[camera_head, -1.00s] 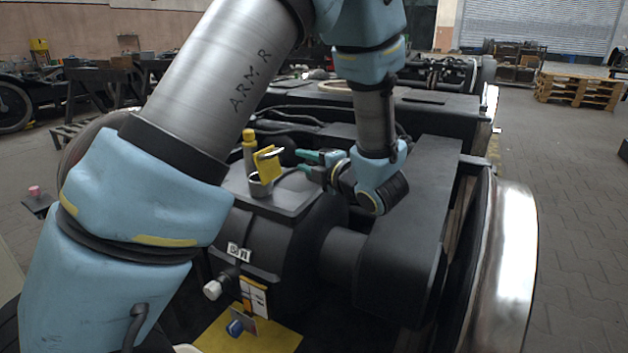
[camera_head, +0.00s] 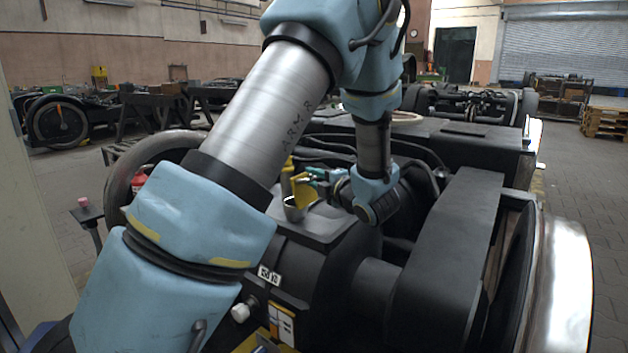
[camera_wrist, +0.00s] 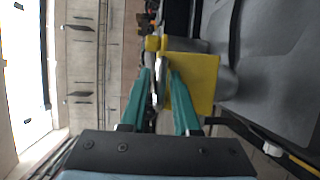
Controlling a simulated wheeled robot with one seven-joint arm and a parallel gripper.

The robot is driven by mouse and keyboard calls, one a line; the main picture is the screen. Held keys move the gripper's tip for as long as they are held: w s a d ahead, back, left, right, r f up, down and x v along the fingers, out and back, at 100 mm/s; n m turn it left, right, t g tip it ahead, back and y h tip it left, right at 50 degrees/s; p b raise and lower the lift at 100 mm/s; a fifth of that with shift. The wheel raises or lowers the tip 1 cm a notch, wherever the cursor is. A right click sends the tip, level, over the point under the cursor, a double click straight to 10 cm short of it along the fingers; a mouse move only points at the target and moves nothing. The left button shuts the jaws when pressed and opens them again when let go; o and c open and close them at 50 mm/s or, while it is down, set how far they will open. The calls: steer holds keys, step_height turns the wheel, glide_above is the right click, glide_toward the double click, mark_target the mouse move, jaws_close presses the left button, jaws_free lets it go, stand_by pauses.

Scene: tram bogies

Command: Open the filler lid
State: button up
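The yellow filler lid (camera_head: 303,191) stands raised on its hinge above the filler neck (camera_head: 293,208) on the dark gearbox housing. The neck's pale rim shows below it. My gripper (camera_head: 308,176), with green fingers, is at the lid's upper right side in the head view. In the wrist view the lid (camera_wrist: 198,84) is a yellow plate beside and partly behind the right finger. My fingers (camera_wrist: 158,76) are apart, with a thin grey metal edge between them. Whether they touch the lid I cannot tell.
A yellow-topped post (camera_head: 287,168) stands close beside the lid. Black hoses (camera_head: 330,143) run behind. The large box-shaped frame beam (camera_head: 455,235) and shiny wheel (camera_head: 550,270) are to the right. A white knob (camera_head: 241,312) sticks out low on the housing.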

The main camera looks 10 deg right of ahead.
jaws_close()
stand_by(1.4)
